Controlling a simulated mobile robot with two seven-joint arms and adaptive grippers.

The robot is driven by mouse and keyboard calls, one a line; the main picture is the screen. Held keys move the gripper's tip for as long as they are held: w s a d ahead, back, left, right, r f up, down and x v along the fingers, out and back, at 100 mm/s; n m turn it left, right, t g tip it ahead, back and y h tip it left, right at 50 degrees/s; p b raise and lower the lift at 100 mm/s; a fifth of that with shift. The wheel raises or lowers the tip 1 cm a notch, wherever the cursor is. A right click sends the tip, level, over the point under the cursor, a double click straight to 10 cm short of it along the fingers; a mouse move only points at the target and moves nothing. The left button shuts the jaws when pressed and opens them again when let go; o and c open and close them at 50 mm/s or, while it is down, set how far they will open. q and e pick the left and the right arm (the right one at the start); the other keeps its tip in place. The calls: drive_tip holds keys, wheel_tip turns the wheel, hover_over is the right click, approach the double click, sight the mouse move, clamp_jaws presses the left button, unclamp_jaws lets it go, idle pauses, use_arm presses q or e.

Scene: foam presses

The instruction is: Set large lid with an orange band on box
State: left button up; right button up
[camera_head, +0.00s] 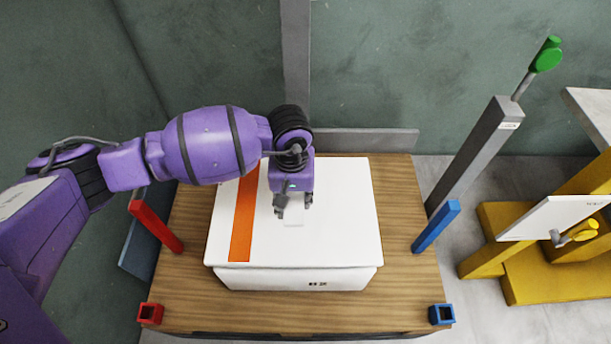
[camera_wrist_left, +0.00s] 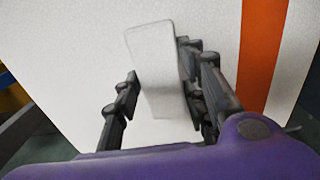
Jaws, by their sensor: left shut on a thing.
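The large white lid (camera_head: 338,202) with an orange band (camera_head: 243,220) lies over the white box (camera_head: 290,278) on the wooden table. The lid looks level, with its front edge above the box's front wall; I cannot tell whether it is fully seated. My left gripper (camera_head: 293,203) is over the middle of the lid. In the left wrist view, my left gripper (camera_wrist_left: 160,95) is shut on the lid's white handle (camera_wrist_left: 155,62), with fingers on both sides. The orange band (camera_wrist_left: 261,50) shows to the right there. The right gripper is not in view.
The wooden table (camera_head: 408,290) has a red post (camera_head: 156,227) at left and a blue post (camera_head: 436,226) at right. A red holder (camera_head: 150,314) and a blue holder (camera_head: 441,315) sit at its front corners. A grey post with a green-tipped lever (camera_head: 545,56) and a yellow structure (camera_head: 500,225) stand right.

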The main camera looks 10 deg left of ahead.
use_arm(q)
drive_tip(key=shift+f+b, duration=1.4)
drive_tip(key=shift+f, duration=0.95)
drive_tip(key=o, duration=1.2)
drive_tip(key=shift+o, duration=0.2)
wheel_tip(320, 180, up, 12)
drive_tip(key=shift+r, duration=0.1)
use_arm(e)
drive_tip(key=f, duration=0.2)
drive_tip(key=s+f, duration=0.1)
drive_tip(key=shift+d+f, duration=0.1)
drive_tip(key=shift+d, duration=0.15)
